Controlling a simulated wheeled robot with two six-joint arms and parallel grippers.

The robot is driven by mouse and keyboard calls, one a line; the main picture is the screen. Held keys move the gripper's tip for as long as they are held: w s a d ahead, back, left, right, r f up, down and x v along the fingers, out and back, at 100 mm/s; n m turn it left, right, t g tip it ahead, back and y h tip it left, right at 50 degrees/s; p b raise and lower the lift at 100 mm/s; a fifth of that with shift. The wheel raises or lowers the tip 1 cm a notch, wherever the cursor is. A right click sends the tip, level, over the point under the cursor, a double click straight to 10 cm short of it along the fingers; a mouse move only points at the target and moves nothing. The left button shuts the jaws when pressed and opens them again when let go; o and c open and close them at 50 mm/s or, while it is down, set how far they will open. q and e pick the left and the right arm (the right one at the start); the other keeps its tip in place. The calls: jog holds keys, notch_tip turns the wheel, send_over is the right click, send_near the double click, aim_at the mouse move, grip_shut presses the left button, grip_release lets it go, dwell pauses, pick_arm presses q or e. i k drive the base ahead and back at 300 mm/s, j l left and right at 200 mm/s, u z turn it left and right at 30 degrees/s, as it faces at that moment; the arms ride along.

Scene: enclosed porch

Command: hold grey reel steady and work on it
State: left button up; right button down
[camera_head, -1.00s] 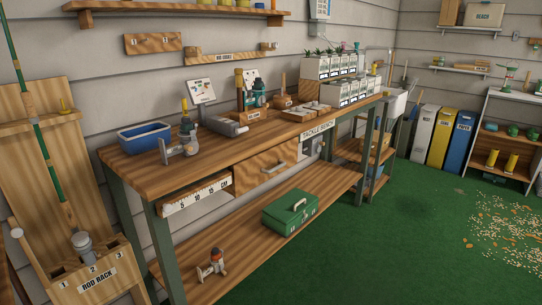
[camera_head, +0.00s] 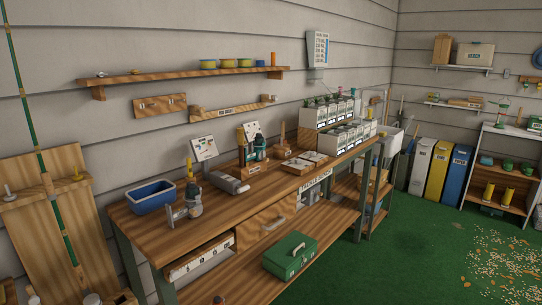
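A grey reel-like piece (camera_head: 193,198) with a pale side arm stands near the front left of the wooden workbench (camera_head: 160,234). Just behind and right of it lies another grey, rounded piece (camera_head: 228,182); I cannot tell for certain which one is the grey reel. A teal reel (camera_head: 259,149) sits on a wooden stand farther back. Neither of my grippers shows in the head view, and nothing touches these pieces.
A blue bin (camera_head: 151,196) stands at the bench's left end. Small white boxes (camera_head: 345,137) fill its far right. A green tackle box (camera_head: 290,255) sits on the lower shelf. The green floor (camera_head: 400,260) is open to the right; scattered bits (camera_head: 500,260) lie there.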

aim_at(192, 211)
jog(key=u, duration=0.55)
jog(key=i+l+u, duration=0.2)
jog(key=l+u, duration=0.2)
jog(key=i+l+u, duration=0.1)
jog(key=l+u, duration=1.05)
jog(key=l, duration=0.15)
